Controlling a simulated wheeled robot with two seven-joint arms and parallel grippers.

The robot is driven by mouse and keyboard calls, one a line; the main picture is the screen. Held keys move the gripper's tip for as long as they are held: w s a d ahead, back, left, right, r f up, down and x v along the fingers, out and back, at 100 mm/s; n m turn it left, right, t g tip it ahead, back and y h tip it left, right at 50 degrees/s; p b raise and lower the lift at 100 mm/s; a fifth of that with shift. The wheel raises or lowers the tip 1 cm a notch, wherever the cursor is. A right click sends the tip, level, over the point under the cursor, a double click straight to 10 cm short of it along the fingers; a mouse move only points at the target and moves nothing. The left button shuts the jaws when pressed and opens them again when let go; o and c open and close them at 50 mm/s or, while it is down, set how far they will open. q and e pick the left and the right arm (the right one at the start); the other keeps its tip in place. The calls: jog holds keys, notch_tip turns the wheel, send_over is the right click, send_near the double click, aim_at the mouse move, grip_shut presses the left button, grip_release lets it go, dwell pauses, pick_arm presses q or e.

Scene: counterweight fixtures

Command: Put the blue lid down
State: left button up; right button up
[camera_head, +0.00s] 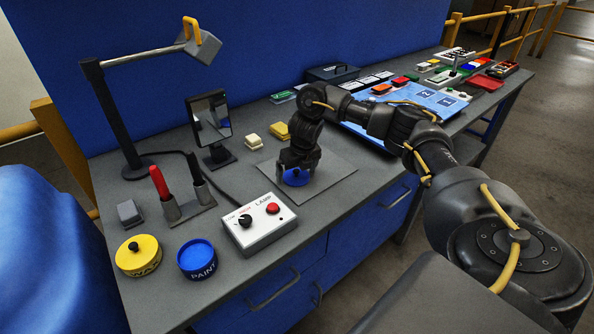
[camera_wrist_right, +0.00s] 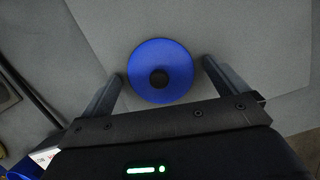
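The blue lid (camera_head: 296,180) is a round disc that appears to lie on the thin grey mat (camera_head: 335,177). In the right wrist view the lid (camera_wrist_right: 176,57) shows a dark central knob. My right gripper (camera_head: 297,170) points down over the lid and partly hides it in the head view. Its fingers (camera_wrist_right: 163,70) are apart on either side of the lid, with a visible gap at each side. The blue paint tin (camera_head: 197,262) stands open near the front edge. My left gripper is not in view.
A yellow tin (camera_head: 138,257) stands left of the paint tin. A lamp switch box (camera_head: 259,224), a pen holder (camera_head: 188,209), a mirror (camera_head: 209,118) and a desk lamp (camera_head: 117,115) stand around the mat. A blue board (camera_head: 425,95) lies to the right.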

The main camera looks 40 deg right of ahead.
aim_at(302, 183)
jog(key=p+v, duration=0.3)
jog(key=v, duration=0.9)
jog(key=shift+r+p, duration=0.15)
jog(key=shift+p, duration=0.15)
